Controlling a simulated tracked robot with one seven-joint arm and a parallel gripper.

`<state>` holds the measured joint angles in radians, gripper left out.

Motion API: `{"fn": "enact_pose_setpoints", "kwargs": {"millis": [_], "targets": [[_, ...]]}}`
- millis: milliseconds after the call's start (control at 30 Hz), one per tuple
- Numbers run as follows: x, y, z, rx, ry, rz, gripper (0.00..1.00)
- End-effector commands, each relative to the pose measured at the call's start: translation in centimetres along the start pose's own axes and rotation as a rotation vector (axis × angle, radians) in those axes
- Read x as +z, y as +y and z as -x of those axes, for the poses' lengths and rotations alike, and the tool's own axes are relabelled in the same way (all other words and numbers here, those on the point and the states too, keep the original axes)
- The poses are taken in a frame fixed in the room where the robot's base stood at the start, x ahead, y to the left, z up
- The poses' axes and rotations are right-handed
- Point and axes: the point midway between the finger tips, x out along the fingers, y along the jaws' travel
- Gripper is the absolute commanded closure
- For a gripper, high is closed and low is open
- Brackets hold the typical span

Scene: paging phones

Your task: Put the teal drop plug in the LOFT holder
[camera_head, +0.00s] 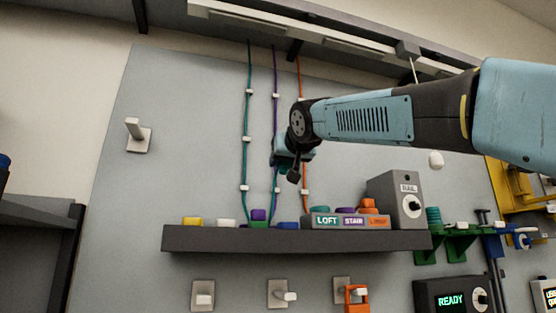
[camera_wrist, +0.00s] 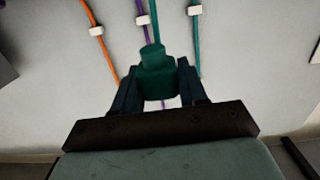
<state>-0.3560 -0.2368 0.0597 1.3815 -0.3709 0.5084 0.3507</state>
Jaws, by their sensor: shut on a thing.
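The teal drop plug (camera_wrist: 157,74) is upright between the two dark fingers of my gripper (camera_wrist: 158,88) in the wrist view, with a teal cord rising from its top. My gripper (camera_head: 288,168) is shut on it. In the head view it hangs in front of the wall panel, above the shelf and up and left of the LOFT holder. The plug is mostly hidden there. The LOFT holder (camera_head: 326,221) is the left, teal-labelled part of a grey block on the shelf. Beside it are the STAIR holder (camera_head: 352,221) and an orange-labelled holder (camera_head: 377,222).
The dark shelf (camera_head: 290,241) carries yellow (camera_head: 192,222), white (camera_head: 225,223), purple (camera_head: 258,214) and blue (camera_head: 288,226) pieces left of the holders. A grey RAIL box (camera_head: 397,200) stands right of them. Teal (camera_head: 247,120), purple (camera_head: 275,120) and orange (camera_head: 301,90) cords run down the panel.

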Motion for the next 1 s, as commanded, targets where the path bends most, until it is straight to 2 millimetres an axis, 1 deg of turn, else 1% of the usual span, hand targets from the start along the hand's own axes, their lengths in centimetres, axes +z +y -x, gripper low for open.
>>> {"fn": "enact_pose_setpoints", "kwargs": {"millis": [1000], "targets": [[-0.1,7.4,-3.4,0.0,0.0,-0.001,0.89]]}}
